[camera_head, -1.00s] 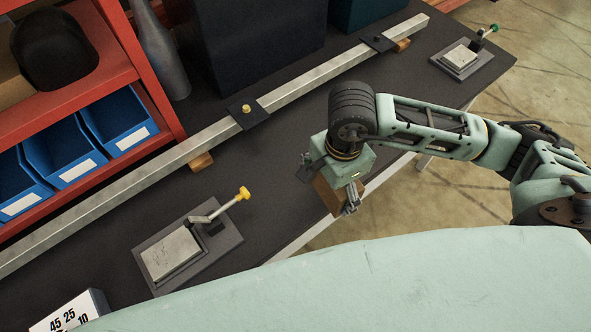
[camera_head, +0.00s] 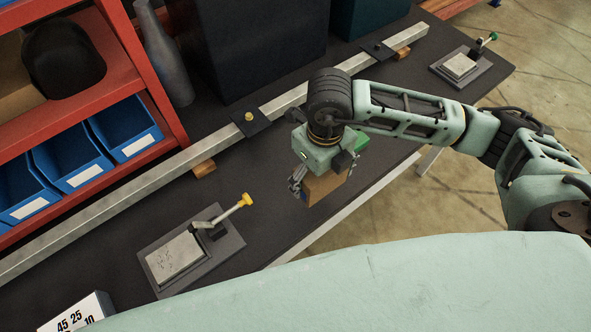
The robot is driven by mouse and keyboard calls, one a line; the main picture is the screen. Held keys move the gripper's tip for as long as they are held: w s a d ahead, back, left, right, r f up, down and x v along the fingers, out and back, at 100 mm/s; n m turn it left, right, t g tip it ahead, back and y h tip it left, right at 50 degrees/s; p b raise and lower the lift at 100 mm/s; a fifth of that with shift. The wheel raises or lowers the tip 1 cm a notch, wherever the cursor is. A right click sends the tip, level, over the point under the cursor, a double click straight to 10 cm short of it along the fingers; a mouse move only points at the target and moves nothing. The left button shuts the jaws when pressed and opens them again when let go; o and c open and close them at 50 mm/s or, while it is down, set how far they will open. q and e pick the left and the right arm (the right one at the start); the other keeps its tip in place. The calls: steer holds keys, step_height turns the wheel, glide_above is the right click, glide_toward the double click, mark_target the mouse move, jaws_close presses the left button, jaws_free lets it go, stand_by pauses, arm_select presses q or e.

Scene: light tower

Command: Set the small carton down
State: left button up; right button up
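The small brown carton (camera_head: 325,187) is between the fingers of my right gripper (camera_head: 325,176), low over the dark workbench (camera_head: 300,222) near its front edge. The gripper is shut on it, one finger on each side. The gripper body hides the carton's upper part. I cannot tell whether its underside touches the bench. My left gripper is not in view.
A toggle clamp with a yellow tip (camera_head: 246,200) stands on a plate left of the carton. A long metal bar (camera_head: 290,98) runs behind it. Blue bins (camera_head: 125,126) sit in a red shelf at left.

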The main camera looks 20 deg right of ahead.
steer(key=w+a+f, duration=0.1)
steer(key=w, duration=0.1)
steer(key=w+a+f+p, duration=0.1)
steer(key=w+f, duration=0.1)
steer(key=w, duration=0.1)
steer(key=w+a+f+p, duration=0.1)
steer(key=w, duration=0.1)
steer(key=shift+w+f, duration=0.25)
steer(key=shift+f, duration=0.05)
step_height(320, 180, down, 4)
steer(key=shift+a+f+p, duration=0.1)
steer(key=shift+p, duration=0.85)
steer(key=o, duration=0.8)
steer(key=shift+f, duration=0.2)
steer(key=shift+c, duration=0.2)
steer(key=o, duration=0.4)
steer(key=shift+c, duration=0.2)
steer(key=shift+r, duration=0.1)
